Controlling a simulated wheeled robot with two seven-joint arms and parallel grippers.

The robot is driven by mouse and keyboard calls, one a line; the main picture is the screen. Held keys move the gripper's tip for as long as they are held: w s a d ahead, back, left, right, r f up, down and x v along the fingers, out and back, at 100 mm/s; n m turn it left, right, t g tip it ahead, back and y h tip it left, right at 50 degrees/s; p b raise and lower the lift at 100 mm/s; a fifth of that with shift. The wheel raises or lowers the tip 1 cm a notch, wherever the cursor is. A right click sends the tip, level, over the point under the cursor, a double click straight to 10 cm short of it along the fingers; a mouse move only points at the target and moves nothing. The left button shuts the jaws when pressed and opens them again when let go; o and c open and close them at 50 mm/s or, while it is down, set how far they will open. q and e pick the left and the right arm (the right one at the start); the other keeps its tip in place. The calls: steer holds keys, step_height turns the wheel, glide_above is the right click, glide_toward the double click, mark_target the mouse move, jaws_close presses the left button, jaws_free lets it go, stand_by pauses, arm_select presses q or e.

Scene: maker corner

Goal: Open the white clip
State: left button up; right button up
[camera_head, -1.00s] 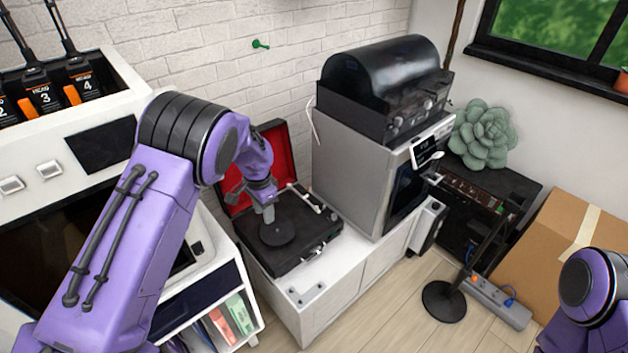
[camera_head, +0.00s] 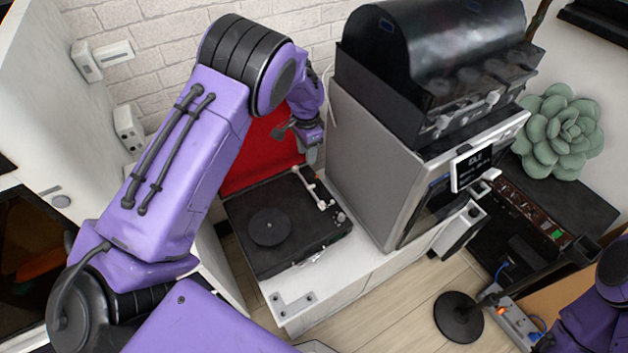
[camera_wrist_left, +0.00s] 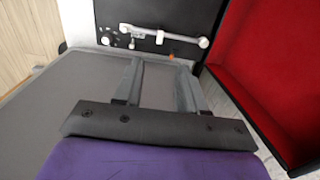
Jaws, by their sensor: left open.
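The turntable (camera_head: 262,258) is a black record player with its red-lined lid (camera_head: 262,150) standing open behind it. A white tonearm (camera_head: 322,190) runs along its right side; it also shows in the left wrist view (camera_wrist_left: 145,31). A small pale piece on the tonearm (camera_wrist_left: 160,38) may be the white clip; it is too small to tell whether it is open or shut. My left gripper (camera_head: 311,158) is near the tonearm's back end, beside the lid. In the left wrist view its two grey fingers (camera_wrist_left: 159,66) are apart and empty, pointing toward the tonearm.
A grey machine (camera_head: 375,160) with a black domed top stands close on the turntable's right. A white cabinet (camera_head: 345,290) carries both. A green succulent (camera_head: 560,130) is at the right. Part of my right arm (camera_head: 603,315) shows at the right edge.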

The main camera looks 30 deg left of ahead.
arm_select(q)
steer(key=b, duration=0.5)
glide_above(311, 187)
step_height(311, 187, down, 6)
steer(key=f, duration=0.6)
steer(key=s+f+p, duration=0.1)
steer(key=f, duration=0.3)
steer(key=shift+a, duration=0.4)
